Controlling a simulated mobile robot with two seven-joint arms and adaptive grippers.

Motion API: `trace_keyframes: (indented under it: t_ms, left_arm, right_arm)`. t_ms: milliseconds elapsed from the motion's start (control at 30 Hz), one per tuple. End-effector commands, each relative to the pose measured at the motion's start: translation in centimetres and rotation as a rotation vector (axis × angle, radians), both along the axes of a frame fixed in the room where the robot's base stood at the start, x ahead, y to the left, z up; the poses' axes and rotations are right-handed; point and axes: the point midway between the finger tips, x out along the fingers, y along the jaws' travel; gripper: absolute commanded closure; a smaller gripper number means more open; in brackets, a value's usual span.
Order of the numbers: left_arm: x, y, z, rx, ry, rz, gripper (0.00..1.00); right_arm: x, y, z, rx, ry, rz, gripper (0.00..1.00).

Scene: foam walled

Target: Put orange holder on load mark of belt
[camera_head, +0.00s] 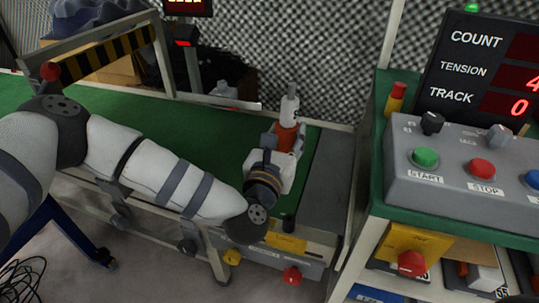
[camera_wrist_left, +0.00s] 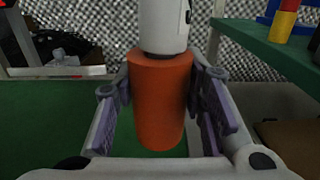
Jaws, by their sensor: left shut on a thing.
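The orange holder (camera_head: 287,138) is an upright cylinder with a white object (camera_head: 289,107) standing in its top. My left gripper (camera_head: 284,143) is shut on the holder, one finger on each side, near the right end of the green belt (camera_head: 222,137). In the left wrist view the holder (camera_wrist_left: 160,108) fills the middle, between the two purple-grey finger pads, over the green belt surface (camera_wrist_left: 60,115). I cannot tell whether its base touches the belt. No load mark is discernible. My right gripper is not in view.
A grey end plate (camera_head: 325,180) borders the belt on the right. Beyond it stands a control box (camera_head: 455,178) with buttons on a green-topped stand. A striped gate (camera_head: 108,55) spans the belt at left. A mesh foam wall (camera_head: 320,60) lies behind.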

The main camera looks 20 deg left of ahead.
Motion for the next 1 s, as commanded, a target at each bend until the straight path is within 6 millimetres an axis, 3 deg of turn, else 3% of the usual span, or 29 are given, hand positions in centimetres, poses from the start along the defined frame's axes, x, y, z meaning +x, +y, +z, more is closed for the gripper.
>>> trace_keyframes:
  t_ms: [233,467,633,967,1000]
  left_arm:
    - [3.3,3.5,-4.7,0.002,0.001,0.003,0.93]
    - [4.5,4.8,-6.7,0.001,-0.001,0.001,0.93]
    - [4.7,4.9,-10.0,0.001,0.002,-0.001,0.93]
    - [4.6,5.0,-10.2,-0.001,-0.001,0.000,0.93]
    - [4.6,5.0,-10.3,0.000,0.001,0.000,0.60]
  right_arm:
    - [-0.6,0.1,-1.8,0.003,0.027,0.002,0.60]
    - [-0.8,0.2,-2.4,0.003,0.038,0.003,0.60]
    - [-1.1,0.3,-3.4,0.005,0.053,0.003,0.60]
    - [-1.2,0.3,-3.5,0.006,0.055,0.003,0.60]
    - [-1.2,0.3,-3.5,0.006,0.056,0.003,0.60]
